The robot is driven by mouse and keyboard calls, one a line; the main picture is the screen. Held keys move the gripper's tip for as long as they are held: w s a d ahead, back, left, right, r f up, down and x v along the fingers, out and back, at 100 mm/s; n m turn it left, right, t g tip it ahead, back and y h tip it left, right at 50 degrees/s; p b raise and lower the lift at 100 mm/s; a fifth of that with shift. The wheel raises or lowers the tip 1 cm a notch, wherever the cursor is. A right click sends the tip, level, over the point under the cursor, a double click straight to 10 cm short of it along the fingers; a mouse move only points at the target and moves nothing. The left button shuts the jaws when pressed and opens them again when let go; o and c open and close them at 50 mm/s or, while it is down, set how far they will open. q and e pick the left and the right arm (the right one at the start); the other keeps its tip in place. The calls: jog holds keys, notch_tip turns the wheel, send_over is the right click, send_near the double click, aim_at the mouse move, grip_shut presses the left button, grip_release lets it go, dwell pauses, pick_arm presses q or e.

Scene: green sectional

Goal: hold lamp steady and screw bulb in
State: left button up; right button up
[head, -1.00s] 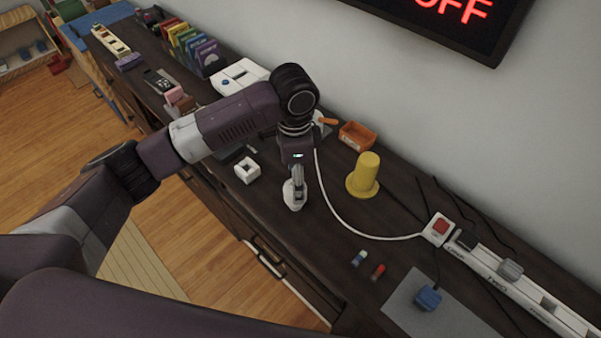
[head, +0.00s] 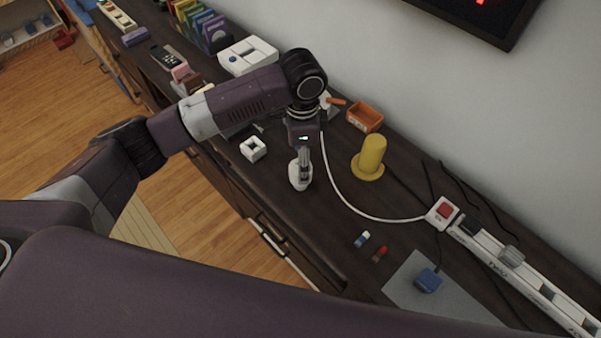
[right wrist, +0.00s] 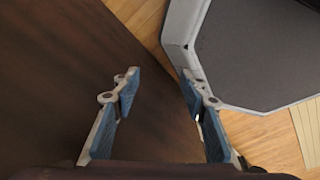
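My left gripper (head: 304,158) points straight down at a small white rounded object (head: 299,178) on the dark counter. Its fingers are seen edge-on and meet the object's top; I cannot tell if they are closed on it. The object could be the lamp or the bulb; I cannot tell which. A white cord (head: 352,207) runs from behind my left arm to a red switch block (head: 445,210). My right gripper (right wrist: 162,110) shows only in the right wrist view, open and empty, its blue-padded fingers apart beside the dark furniture. No bulb can be clearly made out.
Behind the white object are a yellow stand (head: 370,160) and an orange bin (head: 365,117). A white square block (head: 253,148) lies left of it.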

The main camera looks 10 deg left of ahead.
pick_arm(q)
notch_tip(320, 180, down, 5)
jog(key=shift+s+r+p, duration=0.1)
jog(key=shift+r+p, duration=0.1)
jog(key=shift+p, duration=0.4)
jog(key=shift+f, duration=0.3)
pick_arm(e)
jog(key=shift+s+d+r, duration=0.1)
jog(key=shift+s+r, duration=0.4)
jog(key=shift+s, duration=0.4)
pick_arm(q)
jog(key=c, duration=1.2)
jog(key=shift+c, duration=0.2)
pick_arm(e)
jog(key=shift+w, duration=0.2)
pick_arm(q)
jog(key=shift+r, duration=0.1)
notch_tip(320, 180, up, 20)
jog(key=b, duration=0.1)
pick_arm(e)
jog(key=shift+f, duration=0.65)
